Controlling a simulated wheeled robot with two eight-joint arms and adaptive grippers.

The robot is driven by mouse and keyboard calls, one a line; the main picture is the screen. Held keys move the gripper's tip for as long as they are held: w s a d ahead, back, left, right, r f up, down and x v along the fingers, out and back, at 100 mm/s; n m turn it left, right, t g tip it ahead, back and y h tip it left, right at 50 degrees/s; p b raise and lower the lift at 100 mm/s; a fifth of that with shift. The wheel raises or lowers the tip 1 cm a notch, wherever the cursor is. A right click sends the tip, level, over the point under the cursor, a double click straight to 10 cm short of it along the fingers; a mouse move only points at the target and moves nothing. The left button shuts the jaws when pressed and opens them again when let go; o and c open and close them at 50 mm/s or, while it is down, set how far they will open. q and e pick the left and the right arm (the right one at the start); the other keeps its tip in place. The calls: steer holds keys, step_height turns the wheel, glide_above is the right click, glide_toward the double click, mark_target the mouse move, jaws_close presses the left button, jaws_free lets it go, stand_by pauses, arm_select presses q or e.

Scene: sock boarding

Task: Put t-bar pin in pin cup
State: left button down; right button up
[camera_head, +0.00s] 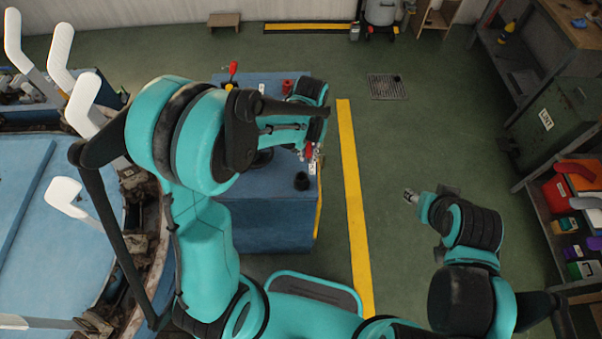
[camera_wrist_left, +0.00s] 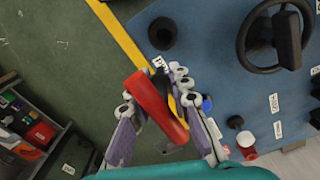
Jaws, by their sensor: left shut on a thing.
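My left gripper (camera_head: 310,152) is above the right edge of the blue bench; it also shows in the left wrist view (camera_wrist_left: 155,105). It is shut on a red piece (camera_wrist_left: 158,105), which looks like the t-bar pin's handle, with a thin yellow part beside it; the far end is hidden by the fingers. A black round cup (camera_head: 302,181), likely the pin cup, stands on the bench, in front of and apart from the gripper. It also shows in the wrist view (camera_wrist_left: 162,33). My right gripper (camera_head: 410,196) is over the floor; its finger opening is too small to judge.
The blue bench (camera_head: 265,225) also bears a black handwheel (camera_wrist_left: 272,38), a red knob (camera_head: 287,87) and a red-handled lever (camera_head: 233,69). White sock forms (camera_head: 82,103) stand at the left. Shelves with bins (camera_head: 560,195) are at the right. Floor between is clear.

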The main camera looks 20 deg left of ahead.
mark_target(302, 172)
arm_select(q)
steer(key=s+f, duration=0.1)
steer(key=f, duration=0.1)
steer(key=f+b, duration=0.1)
steer(key=f, duration=0.1)
steer(key=s+a+f+b, duration=0.1)
steer(key=f, duration=0.1)
steer(key=shift+s+a, duration=0.1)
steer(key=shift+s, duration=0.25)
steer(key=shift+s, duration=0.1)
